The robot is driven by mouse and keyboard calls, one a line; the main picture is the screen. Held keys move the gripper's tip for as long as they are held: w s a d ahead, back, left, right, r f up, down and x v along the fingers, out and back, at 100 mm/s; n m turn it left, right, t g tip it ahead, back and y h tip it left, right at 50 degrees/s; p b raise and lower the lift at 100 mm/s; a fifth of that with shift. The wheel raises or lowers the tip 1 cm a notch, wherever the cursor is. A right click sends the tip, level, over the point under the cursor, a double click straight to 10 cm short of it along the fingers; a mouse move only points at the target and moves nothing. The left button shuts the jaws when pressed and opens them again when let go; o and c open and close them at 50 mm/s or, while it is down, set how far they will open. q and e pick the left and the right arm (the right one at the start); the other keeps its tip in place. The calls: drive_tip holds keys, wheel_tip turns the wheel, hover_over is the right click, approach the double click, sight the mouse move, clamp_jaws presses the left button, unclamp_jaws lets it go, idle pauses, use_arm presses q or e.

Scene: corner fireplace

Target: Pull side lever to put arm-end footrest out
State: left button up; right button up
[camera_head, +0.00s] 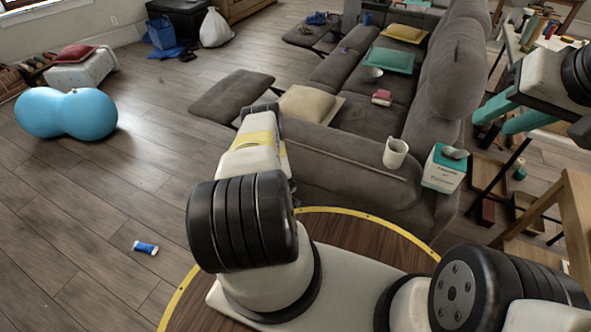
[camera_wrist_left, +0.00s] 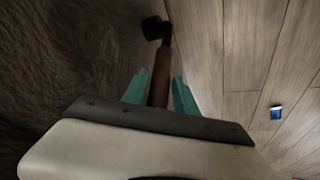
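The side lever (camera_wrist_left: 160,78) is a brown bar with a dark knob at its far end, beside the dark grey sofa side in the left wrist view. My left gripper (camera_wrist_left: 160,93) has its teal fingers on either side of the lever, with small gaps visible; contact cannot be told. In the head view my own arm hides the lever and the left fingertips. The grey sofa (camera_head: 350,165) has a near footrest (camera_head: 231,95) standing out flat from its front. My right gripper (camera_head: 508,113) is open and empty at the right, beyond the sofa back.
A white mug (camera_head: 395,153) and a tissue box (camera_head: 443,170) stand on the sofa's near arm. A blue peanut ball (camera_head: 66,113) and a small blue-white roll (camera_head: 146,247) lie on the floor. A wooden table (camera_head: 575,215) is at right. The left floor is mostly clear.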

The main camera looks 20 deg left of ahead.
use_arm(q)
clamp_jaws()
idle(1.2)
